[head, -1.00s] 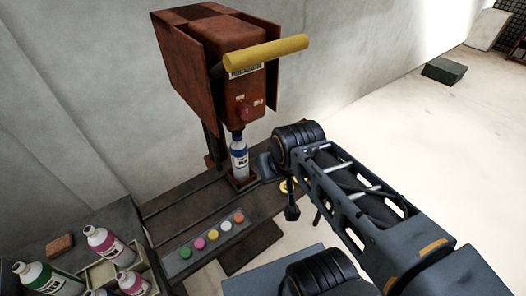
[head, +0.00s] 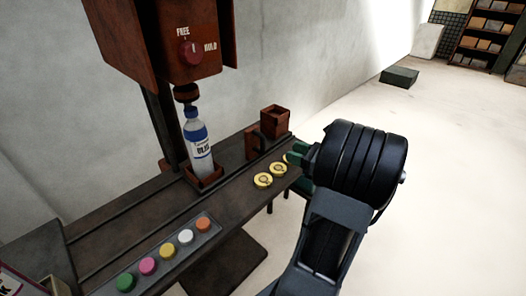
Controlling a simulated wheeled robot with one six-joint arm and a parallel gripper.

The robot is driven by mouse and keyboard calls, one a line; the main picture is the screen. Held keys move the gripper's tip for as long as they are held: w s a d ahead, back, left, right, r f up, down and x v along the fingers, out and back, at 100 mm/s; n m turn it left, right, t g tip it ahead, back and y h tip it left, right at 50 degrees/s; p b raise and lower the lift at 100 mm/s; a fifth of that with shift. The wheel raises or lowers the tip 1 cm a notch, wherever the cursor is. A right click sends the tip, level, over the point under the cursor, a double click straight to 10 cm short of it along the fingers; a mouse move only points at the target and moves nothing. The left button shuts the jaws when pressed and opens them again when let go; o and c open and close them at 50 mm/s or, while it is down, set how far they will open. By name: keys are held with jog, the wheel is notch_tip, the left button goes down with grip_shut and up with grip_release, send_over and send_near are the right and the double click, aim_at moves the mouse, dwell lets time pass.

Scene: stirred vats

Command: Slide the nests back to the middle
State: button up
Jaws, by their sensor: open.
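One nest (head: 208,181), a low reddish-brown square holder, sits on the bench rail under the brown machine head. A white and blue bottle (head: 199,150) with a blue cap stands upright in it, just under the head's dark chuck (head: 186,93). A second, taller brown holder (head: 275,121) that looks like another nest stands at the right end of the rail, with no bottle showing. My gripper (head: 296,154) is open at the bench's right end, near that holder and the yellow discs; my wrist hides most of its fingers.
A red knob (head: 190,53) sits between FREE and HOLD labels on the machine head. Yellow discs (head: 263,180) lie on the bench's right part. A grey strip with several coloured caps (head: 167,252) lies at the front. The left rail (head: 110,222) looks clear.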

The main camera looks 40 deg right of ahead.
aim_at(262, 138)
jog(key=shift+m+t, duration=0.3)
jog(key=shift+m, duration=0.1)
jog(key=x, duration=0.4)
jog(key=d+x, duration=0.1)
jog(key=x, duration=0.7)
jog(key=shift+w+f+b, duration=0.25)
jog(key=shift+w+b, duration=0.05)
jog(key=shift+w, duration=0.35)
grip_shut()
